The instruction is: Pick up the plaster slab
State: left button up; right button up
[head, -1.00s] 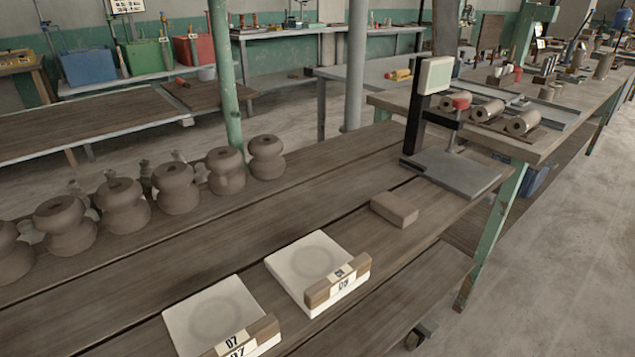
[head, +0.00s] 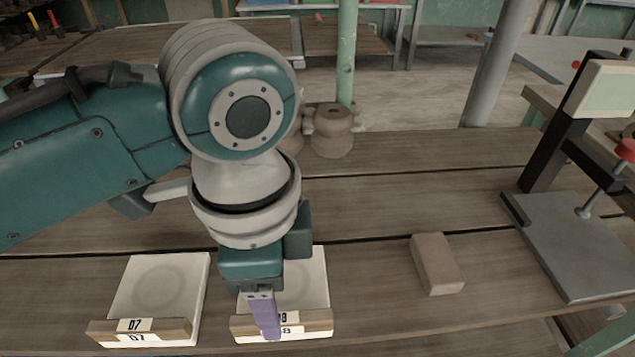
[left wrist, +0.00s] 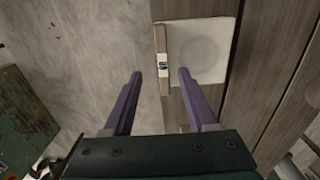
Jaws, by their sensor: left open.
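Two white plaster slabs with round shallow marks lie flat near the table's front edge. The left slab (head: 165,285) is labelled 07 and the other slab (head: 308,272) 08. Each has a wooden strip along its front; the 08 slab's strip (head: 312,321) is partly hidden by my left gripper (head: 266,326). In the left wrist view my open left gripper (left wrist: 158,74) points at the strip (left wrist: 163,68) of a slab (left wrist: 200,52), with its purple fingers apart and nothing clearly held. Contact cannot be judged. My right gripper is not in view.
A brown clay block (head: 437,264) lies right of the slabs. A scale-like stand with a grey plate (head: 580,245) is at the right. Dark clay pots (head: 331,132) stand behind my left arm. Bare boards lie between block and slabs.

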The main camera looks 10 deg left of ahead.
aim_at(281, 318)
pick_arm(q)
jog(key=f, duration=0.3)
jog(key=f+b, duration=0.1)
jog(key=f, duration=0.1)
jog(key=shift+w+d+f, duration=0.1)
jog(key=shift+w+f, duration=0.1)
jog(key=shift+f, duration=0.2)
grip_shut()
jog(key=shift+r, duration=0.1)
dwell(0.9)
